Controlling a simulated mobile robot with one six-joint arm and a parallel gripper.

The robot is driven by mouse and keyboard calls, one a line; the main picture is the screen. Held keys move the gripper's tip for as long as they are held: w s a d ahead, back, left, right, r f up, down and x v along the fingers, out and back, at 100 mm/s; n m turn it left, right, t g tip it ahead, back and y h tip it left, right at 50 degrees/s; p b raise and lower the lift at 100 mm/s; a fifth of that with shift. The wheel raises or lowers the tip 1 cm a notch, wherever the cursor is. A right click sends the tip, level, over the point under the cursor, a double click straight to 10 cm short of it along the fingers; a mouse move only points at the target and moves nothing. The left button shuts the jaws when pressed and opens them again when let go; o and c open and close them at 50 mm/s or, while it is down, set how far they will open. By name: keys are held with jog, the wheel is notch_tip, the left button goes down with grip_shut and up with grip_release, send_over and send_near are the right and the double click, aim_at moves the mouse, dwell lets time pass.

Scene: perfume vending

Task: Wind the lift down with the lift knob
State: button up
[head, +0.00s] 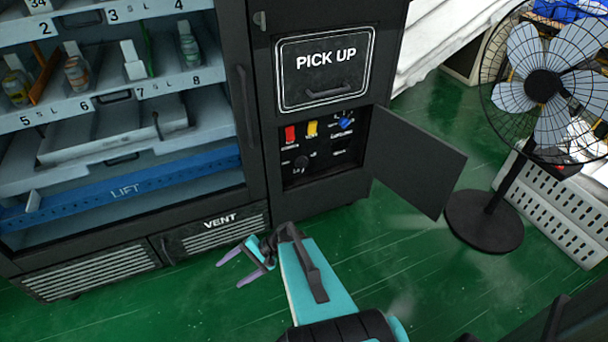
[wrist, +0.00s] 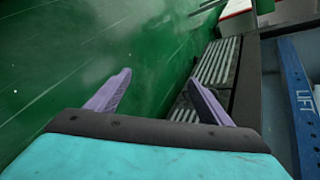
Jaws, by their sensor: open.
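The control panel (head: 325,145) is in the machine's lower right, behind an open door. It carries a red switch (head: 291,136), a yellow switch (head: 312,129), a blue knob (head: 346,123) and a black knob (head: 302,163). Their labels are too small to read, so I cannot tell which is the lift knob. The blue lift bar (head: 125,191), marked LIFT, is low in the cabinet and also shows in the wrist view (wrist: 292,95). My gripper (head: 230,274) is open and empty, below and left of the panel, near the vents. Its purple fingers show in the wrist view (wrist: 158,82).
The panel door (head: 415,160) swings out to the right. The pick-up flap (head: 325,70) above the panel is shut. A standing fan (head: 485,215) is at the right. Bottles stand on the shelves (head: 110,98). The green floor (head: 400,255) before the machine is clear.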

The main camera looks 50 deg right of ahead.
jog(key=w+d+m+t+b, duration=0.3)
jog(key=w+d+t+b, duration=0.15)
jog(key=d, duration=0.55)
jog(key=m+t+h+b, duration=1)
jog(key=t+h, duration=0.1)
send_near(305, 167)
jog(key=s, duration=0.3)
jog(key=shift+f, duration=0.25)
jog(key=shift+w, duration=0.2)
jog(key=b+x, duration=0.3)
jog(key=x, duration=0.9)
jog(key=shift+w+f, duration=0.15)
jog(key=shift+w, duration=0.05)
jog(key=shift+w+r, duration=0.25)
jog(key=shift+w, duration=0.35)
